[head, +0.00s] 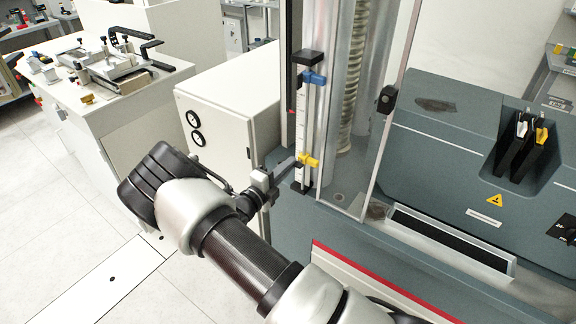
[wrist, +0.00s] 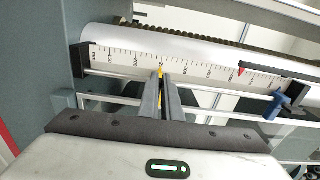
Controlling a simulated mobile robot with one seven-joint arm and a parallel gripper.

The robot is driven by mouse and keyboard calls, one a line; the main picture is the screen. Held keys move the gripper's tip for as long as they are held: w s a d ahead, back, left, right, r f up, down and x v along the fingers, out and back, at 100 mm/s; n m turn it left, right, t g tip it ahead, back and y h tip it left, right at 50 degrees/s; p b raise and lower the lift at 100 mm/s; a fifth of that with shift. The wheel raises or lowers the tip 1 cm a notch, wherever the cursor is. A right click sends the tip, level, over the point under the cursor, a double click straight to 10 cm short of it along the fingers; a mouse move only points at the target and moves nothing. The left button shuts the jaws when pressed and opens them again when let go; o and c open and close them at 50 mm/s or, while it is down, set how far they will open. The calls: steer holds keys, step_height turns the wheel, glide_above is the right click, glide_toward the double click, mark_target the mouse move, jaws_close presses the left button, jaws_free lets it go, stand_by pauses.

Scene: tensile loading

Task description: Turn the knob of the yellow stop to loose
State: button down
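The yellow stop (head: 309,161) sits low on the upright white scale rail beside the clear guard. In the wrist view only a thin bit of the yellow stop (wrist: 161,71) shows, between my fingertips. My gripper (head: 296,161) reaches in from the left, its tips at the stop. In the wrist view my gripper (wrist: 161,80) has its two fingers close together with a narrow gap, closed about the yellow part. The fingers hide most of the stop and its knob, so how the knob is turned cannot be seen.
A blue stop (head: 314,78) sits higher on the same scale rail (head: 301,125). The clear guard (head: 362,150) stands just right of it. A white cabinet (head: 222,115) with two dials is behind my arm. The grey machine base (head: 430,185) extends to the right.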

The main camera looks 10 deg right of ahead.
steer(key=c, duration=2)
jaws_free()
steer(key=shift+s, duration=0.1)
steer(key=b+v, duration=0.1)
steer(key=v, duration=1.6)
steer(key=shift+s+a+r, duration=0.1)
steer(key=shift+a, duration=0.05)
